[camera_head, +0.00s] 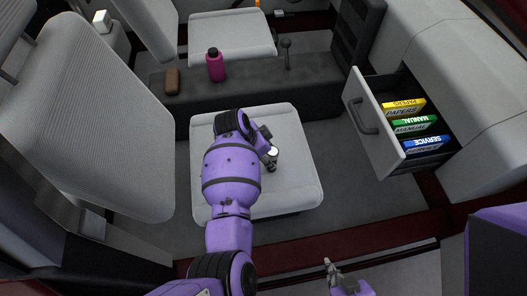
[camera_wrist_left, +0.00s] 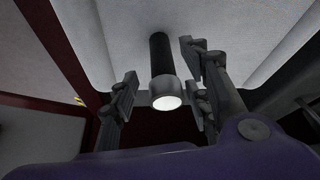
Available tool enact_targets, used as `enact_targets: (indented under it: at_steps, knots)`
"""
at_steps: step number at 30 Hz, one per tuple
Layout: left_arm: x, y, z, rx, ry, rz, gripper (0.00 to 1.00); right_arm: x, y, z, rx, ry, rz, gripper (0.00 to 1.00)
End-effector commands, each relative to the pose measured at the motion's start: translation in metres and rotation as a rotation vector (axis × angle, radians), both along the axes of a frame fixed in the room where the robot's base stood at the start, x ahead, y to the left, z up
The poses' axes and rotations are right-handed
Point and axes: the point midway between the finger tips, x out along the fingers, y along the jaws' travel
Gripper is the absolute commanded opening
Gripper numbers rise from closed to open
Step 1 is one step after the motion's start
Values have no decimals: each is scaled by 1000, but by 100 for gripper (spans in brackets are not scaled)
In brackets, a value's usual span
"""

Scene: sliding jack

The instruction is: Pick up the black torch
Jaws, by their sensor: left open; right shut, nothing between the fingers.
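The black torch (camera_wrist_left: 160,55) lies on the light grey seat cushion (camera_head: 300,190) in the left wrist view, its bright round lens end towards the camera. My left gripper (camera_wrist_left: 165,88) is open, with one finger on each side of the torch's head. I see gaps beside the torch and cannot tell whether either finger touches it. In the head view my left gripper (camera_head: 271,160) is over the cushion, and the arm and fingers hide most of the torch. My right gripper (camera_head: 332,268) is shut and empty at the lower right, away from the seat.
An open drawer (camera_head: 377,140) at the right holds yellow, green and blue manuals (camera_head: 415,124). A pink bottle (camera_head: 215,65) and a brown item (camera_head: 172,81) stand on the dark console (camera_head: 250,80) behind the seat. A tall seat back (camera_head: 90,120) stands at the left.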

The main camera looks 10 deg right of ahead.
Motion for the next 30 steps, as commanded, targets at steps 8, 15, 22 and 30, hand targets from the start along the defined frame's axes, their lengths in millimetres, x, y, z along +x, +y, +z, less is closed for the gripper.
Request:
enact_targets:
  at_steps: [8,15,22,30]
  knots:
    - [3,-13,-26,-1,3,1,44,1,0,-6,0,1,3,0]
    - [6,-24,-51,0,1,2,44,0,1,-14,1,7,5,0]
    - [7,-25,-51,0,-1,2,44,1,2,-12,3,3,6,0]
    - [7,-24,-51,0,-1,3,10,2,3,-11,3,2,6,0]
